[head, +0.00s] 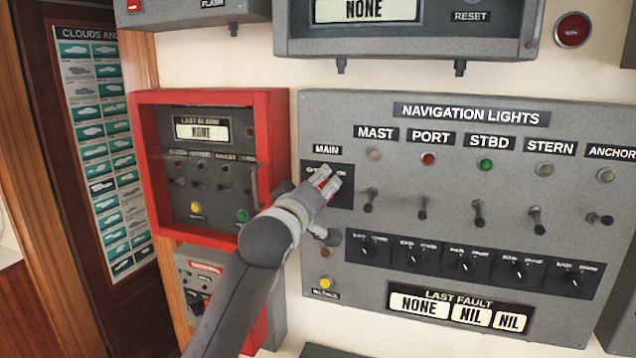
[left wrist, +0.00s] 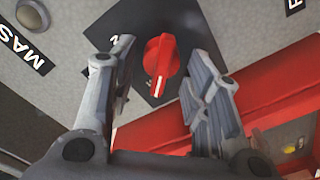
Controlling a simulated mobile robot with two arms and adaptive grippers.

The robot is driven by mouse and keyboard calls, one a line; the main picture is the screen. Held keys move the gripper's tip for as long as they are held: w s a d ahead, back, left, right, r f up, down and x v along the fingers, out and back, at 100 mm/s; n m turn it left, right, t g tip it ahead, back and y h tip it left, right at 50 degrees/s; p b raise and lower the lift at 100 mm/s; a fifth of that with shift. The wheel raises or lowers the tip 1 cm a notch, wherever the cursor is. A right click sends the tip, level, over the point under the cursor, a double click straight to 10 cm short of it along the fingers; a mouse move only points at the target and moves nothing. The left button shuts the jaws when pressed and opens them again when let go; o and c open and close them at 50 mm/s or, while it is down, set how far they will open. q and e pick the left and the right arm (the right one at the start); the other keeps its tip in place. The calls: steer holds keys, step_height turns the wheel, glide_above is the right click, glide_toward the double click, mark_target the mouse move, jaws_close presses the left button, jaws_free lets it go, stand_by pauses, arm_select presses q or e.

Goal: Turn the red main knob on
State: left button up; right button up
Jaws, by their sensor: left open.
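The red main knob (left wrist: 160,64) sits on a dark square plate on the grey navigation lights panel (head: 480,140). In the left wrist view it lies between my open fingers, a little beyond their tips, with its white pointer line toward the gripper. I see no clear contact. In the head view my left gripper (head: 326,184) is in front of the plate under the MAIN label (head: 326,149) and mostly hides the knob. The left gripper also shows in the left wrist view (left wrist: 160,85), its two fingers apart. My right gripper is not in view.
A red-framed alarm box (head: 143,165) stands out left of the panel, close to my left arm. Toggle switches (head: 422,208) and a row of black knobs (head: 414,258) lie right of the gripper. A grey unit (head: 410,45) juts out above.

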arm_select(q)
steer(key=c, duration=0.9)
steer(key=shift+o, duration=0.2)
